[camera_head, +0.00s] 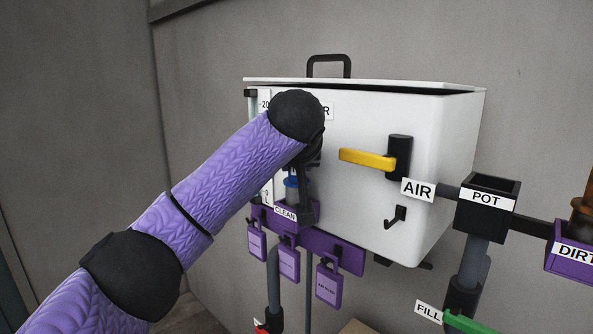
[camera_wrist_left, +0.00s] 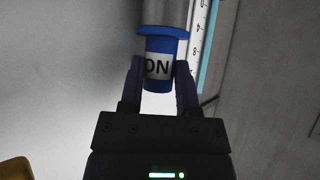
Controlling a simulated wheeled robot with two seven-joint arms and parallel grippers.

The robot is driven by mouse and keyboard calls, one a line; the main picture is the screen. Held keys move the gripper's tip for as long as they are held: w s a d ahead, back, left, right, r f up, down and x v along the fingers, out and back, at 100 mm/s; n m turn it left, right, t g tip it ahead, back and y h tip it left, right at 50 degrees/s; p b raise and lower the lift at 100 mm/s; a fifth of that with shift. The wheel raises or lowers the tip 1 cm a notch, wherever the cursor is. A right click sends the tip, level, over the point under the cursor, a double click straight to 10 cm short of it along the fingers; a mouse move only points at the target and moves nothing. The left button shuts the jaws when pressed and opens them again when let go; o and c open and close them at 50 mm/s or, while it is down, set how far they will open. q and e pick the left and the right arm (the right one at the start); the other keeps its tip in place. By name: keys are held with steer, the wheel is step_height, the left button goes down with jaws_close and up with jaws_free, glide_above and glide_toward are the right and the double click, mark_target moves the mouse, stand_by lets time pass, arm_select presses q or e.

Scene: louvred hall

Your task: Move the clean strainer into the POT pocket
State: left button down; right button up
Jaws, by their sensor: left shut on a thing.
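The clean strainer (camera_wrist_left: 160,35) has a grey metal body, a blue collar and a blue grip with a white label reading "ON". My left gripper (camera_wrist_left: 158,75) is shut on the blue grip, one finger on each side. In the head view a bit of the blue strainer (camera_head: 291,187) shows at the purple CLEAN pocket (camera_head: 285,213), beside my dark gripper. My arm hides much of it, and I cannot tell whether it still sits in the pocket. The black POT pocket (camera_head: 487,198) is at the right, its top open. My right gripper is not in view.
A white box (camera_head: 440,130) with a yellow lever (camera_head: 367,159), a black hook (camera_head: 396,217) and an AIR label (camera_head: 417,189) lies between the pockets. Purple tags (camera_head: 328,284) hang below. The purple DIRTY pocket (camera_head: 572,262) holds a brown item at far right. A green FILL handle (camera_head: 470,323) is low right.

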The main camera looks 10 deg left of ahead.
mark_target(297, 187)
arm_select(q)
step_height(297, 187, up, 9)
stand_by(0.5)
steer(key=shift+f, duration=0.1)
